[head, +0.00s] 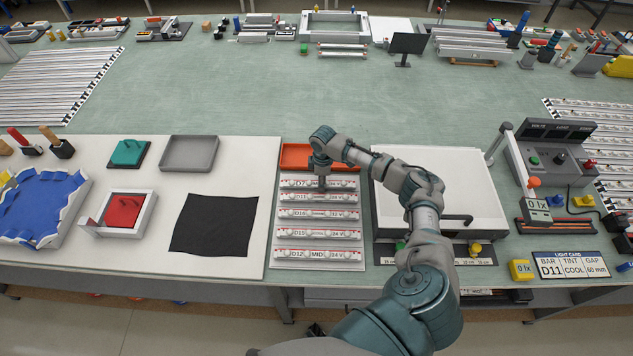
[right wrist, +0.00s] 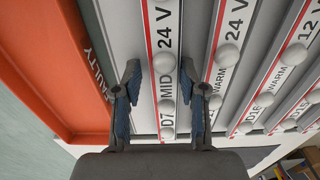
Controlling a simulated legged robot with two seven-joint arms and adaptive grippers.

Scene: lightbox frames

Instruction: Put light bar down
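A white light bar marked D7 (head: 345,184) lies in the top row of the light bar rack (head: 318,266). In the right wrist view the bar (right wrist: 162,40) reads "D7 MID 24 V" and has round white bulbs and a red edge stripe. My right gripper (head: 321,186) is above this bar, pointing down. In the right wrist view its two fingers (right wrist: 161,78) stand apart, one on each side of the bar, with small gaps visible. Part of the bar is hidden by the gripper in the head view. My left gripper is not in view.
An orange tray (head: 295,155), labelled "FAULTY" in the right wrist view, lies just behind the rack. Several similar bars lie in the rows below. A white lightbox (head: 470,190) stands to the right. A light card (head: 572,265) reads D11, COOL, 60 mm.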

